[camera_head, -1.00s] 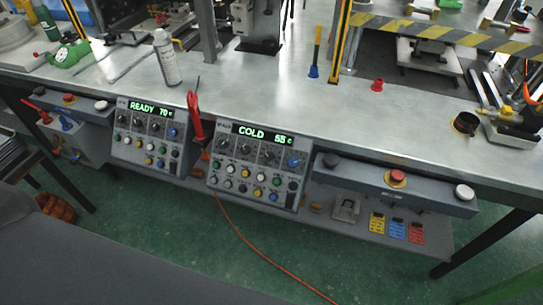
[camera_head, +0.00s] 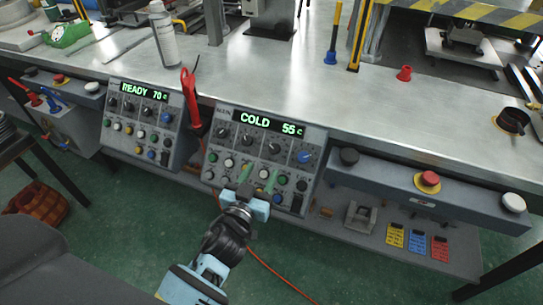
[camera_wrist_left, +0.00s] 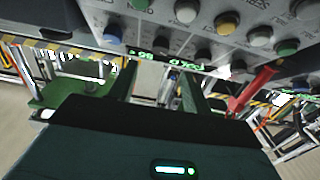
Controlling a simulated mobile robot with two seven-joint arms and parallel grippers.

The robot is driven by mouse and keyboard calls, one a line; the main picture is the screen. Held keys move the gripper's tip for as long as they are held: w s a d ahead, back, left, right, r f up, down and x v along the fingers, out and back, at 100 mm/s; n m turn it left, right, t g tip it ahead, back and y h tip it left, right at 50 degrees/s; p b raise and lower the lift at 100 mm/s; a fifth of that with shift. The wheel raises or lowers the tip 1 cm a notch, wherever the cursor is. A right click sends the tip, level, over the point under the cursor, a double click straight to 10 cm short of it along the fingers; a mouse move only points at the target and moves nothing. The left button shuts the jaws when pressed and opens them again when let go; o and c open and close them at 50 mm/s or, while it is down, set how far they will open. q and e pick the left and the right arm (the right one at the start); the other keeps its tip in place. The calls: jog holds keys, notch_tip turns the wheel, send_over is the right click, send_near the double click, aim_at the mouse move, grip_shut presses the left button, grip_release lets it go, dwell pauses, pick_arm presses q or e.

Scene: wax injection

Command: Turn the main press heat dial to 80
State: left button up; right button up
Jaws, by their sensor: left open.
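The right-hand control panel (camera_head: 212,150) shows COLD 55 on its green display (camera_head: 268,124). Under the display is a row of dials, black ones and a blue-capped dial (camera_head: 305,156) at the right end. Their small labels are too small to read, so I cannot tell which is the heat dial. My left gripper (camera_head: 257,177) is open and empty in front of this panel's lower button rows, below and left of the blue dial. In the left wrist view, its dark fingers (camera_wrist_left: 158,95) are apart, with buttons and dials above. My right gripper is not in view.
A second panel (camera_head: 110,140) on the left reads READY 70. A red button (camera_head: 429,179) sits on the bar at right. A white spray can (camera_head: 164,38) stands on the metal bench (camera_head: 370,105). An orange cable runs over the floor.

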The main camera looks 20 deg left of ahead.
aim_at(274, 149)
pick_arm(q)
jog(key=shift+w, duration=3.9)
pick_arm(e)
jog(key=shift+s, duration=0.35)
pick_arm(q)
jog(key=c, duration=1)
jog(key=shift+o, duration=0.2)
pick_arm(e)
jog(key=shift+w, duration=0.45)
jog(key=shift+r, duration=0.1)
